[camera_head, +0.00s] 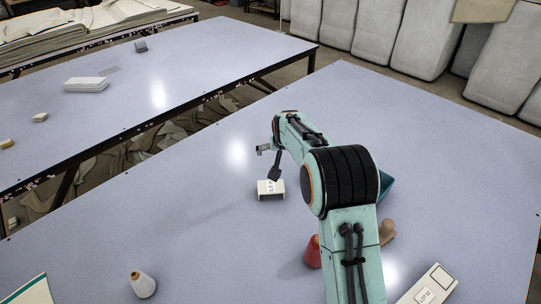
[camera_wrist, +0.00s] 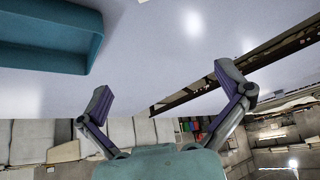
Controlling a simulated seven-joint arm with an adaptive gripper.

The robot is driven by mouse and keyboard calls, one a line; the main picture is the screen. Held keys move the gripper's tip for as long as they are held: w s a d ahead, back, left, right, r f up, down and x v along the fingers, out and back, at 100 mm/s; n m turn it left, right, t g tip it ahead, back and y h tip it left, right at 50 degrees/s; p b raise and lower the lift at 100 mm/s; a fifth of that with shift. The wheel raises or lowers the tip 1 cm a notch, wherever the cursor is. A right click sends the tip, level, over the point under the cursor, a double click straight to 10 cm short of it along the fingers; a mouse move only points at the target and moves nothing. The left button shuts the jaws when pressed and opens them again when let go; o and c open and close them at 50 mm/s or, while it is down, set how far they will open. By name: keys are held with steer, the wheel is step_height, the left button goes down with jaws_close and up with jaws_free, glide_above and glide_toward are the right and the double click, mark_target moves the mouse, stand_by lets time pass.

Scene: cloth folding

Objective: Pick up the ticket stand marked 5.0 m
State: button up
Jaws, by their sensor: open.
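A small white ticket stand (camera_head: 266,194) stands on the near table, just left of my arm in the head view. It bears dark print, too small and partly covered to read surely. My gripper (camera_head: 268,160) is open and empty. In the head view it appears just above the stand, with one finger overlapping the stand's top edge; I cannot tell whether they touch. In the wrist view the two fingers (camera_wrist: 163,80) are spread wide with nothing between them. A pale sliver at that view's top edge is too cut off to identify.
A teal tray (camera_wrist: 95,45) lies right of the gripper, mostly behind my arm in the head view. A red cone (camera_head: 312,254), a brown object (camera_head: 387,231) and a white label strip (camera_head: 430,287) are near my arm. A white cone (camera_head: 142,284) stands front left. The table's left middle is clear.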

steer(key=g, duration=0.2)
glide_above(271, 192)
steer(key=s, duration=0.2)
steer(key=f, duration=1)
steer(key=shift+s+d+f, duration=0.1)
steer(key=shift+d+f, duration=0.15)
steer(key=shift+f, duration=0.15)
steer(key=shift+n, duration=0.3)
steer(key=x, duration=0.6)
steer(key=shift+a+f, duration=0.1)
steer(key=shift+f, duration=0.2)
steer(key=c, duration=0.7)
